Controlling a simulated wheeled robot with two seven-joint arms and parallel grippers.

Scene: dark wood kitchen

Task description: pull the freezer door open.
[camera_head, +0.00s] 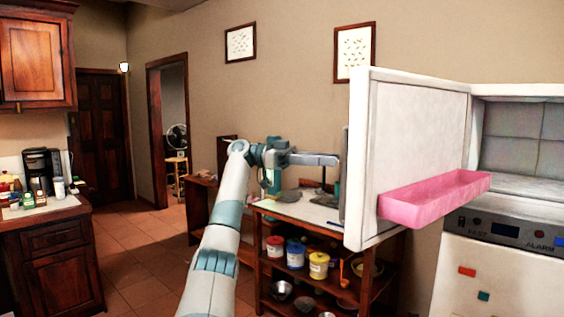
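The white freezer door (415,130) stands wide open, swung out to the left. Its inner face shows, with a pink door shelf (430,198) on it. The freezer compartment (515,140) is open to view at the right and looks empty where visible. A grey handle (344,180) shows along the door's outer side, at its free edge. My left gripper (334,160) reaches from the left to this handle. Its fingertips are partly hidden there, so I cannot tell whether they grip it. My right gripper is out of view.
A wooden shelf unit (300,208) with several tins and bowls stands behind my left arm and the door. A counter (45,208) with a coffee maker (40,168) is at the far left. Open tiled floor (135,250) lies between them.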

